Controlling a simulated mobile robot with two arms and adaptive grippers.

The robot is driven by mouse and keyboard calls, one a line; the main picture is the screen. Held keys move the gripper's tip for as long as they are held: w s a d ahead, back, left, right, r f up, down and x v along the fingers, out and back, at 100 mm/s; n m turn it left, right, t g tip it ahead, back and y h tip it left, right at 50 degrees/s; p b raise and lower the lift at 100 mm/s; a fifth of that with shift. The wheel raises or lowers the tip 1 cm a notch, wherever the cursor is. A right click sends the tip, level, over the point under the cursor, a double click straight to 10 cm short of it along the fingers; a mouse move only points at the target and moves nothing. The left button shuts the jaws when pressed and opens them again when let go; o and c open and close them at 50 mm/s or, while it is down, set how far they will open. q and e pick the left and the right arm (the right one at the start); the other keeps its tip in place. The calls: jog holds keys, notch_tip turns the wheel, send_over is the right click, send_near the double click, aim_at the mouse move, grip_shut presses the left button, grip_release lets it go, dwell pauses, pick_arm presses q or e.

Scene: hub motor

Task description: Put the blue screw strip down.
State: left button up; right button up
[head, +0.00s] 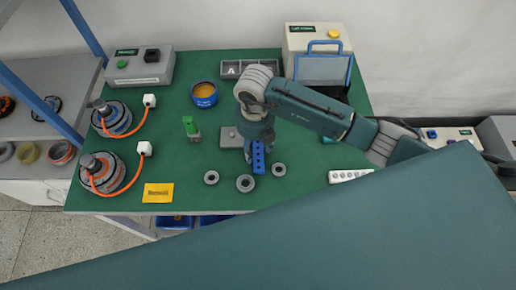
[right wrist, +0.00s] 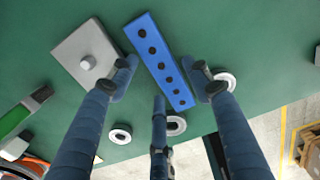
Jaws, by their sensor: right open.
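The blue screw strip (head: 258,167) is a narrow blue bar with a row of dark round holes. It appears to lie flat on the green table near the front middle, and it shows almost whole in the right wrist view (right wrist: 150,47). My right gripper (head: 257,148) is directly above it and hides its far end in the head view. In the right wrist view the gripper's fingers (right wrist: 160,80) are spread, one on each side of the strip and one near its lower edge. My left gripper is not in view.
Three grey rings (head: 245,183) lie close around the strip's near end. A grey block (head: 230,137) with a knob is just left of it. A white strip with holes (head: 350,176) lies to the right, and a yellow card (head: 158,193) at the front left.

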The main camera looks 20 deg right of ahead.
jog(key=shift+f, duration=0.65)
jog(key=c, duration=1.1)
jog(key=shift+r, duration=0.1)
